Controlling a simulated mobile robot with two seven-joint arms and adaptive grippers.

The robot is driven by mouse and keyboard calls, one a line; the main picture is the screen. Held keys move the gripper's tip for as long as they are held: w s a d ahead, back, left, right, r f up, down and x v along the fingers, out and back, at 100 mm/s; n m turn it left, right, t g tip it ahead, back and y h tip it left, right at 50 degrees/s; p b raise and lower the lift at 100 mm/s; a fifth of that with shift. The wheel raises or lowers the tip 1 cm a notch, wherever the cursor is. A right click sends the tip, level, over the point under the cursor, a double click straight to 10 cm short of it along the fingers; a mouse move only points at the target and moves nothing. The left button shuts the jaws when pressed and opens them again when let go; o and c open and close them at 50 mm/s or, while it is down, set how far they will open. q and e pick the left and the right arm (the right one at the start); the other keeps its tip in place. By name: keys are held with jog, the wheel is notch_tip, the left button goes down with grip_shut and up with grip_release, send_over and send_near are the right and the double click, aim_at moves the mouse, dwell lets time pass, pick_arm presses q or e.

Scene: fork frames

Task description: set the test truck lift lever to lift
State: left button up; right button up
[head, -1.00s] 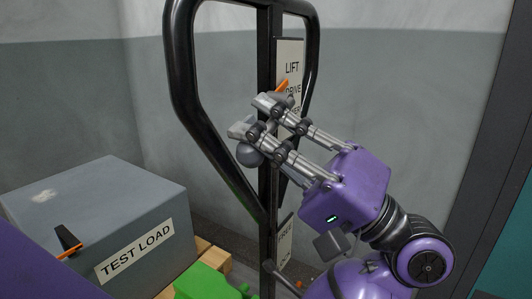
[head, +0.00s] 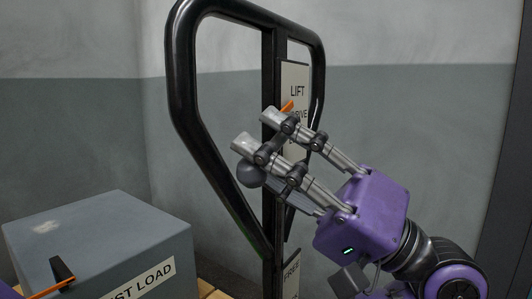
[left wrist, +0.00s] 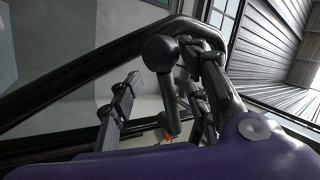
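The test truck's black handle frame (head: 183,85) stands upright, with a label plate (head: 293,75) reading LIFT, then DRIVE; the lowest word is partly covered. An orange pointer (head: 288,105) sits between LIFT and DRIVE in height. The left gripper is open. I cannot tell whether it touches the lever. My right gripper is not identifiable.
A grey TEST LOAD box (head: 95,225) stands at lower left, with a small black and orange piece (head: 61,271) in front of it. Grey walls stand behind the frame.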

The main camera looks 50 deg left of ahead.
pick_arm(q)
jog(key=shift+d, duration=0.1)
jog(key=v, duration=1.1)
jog(key=shift+w+d, duration=0.15)
jog(key=shift+d, duration=0.2)
jog(key=shift+f, duration=0.15)
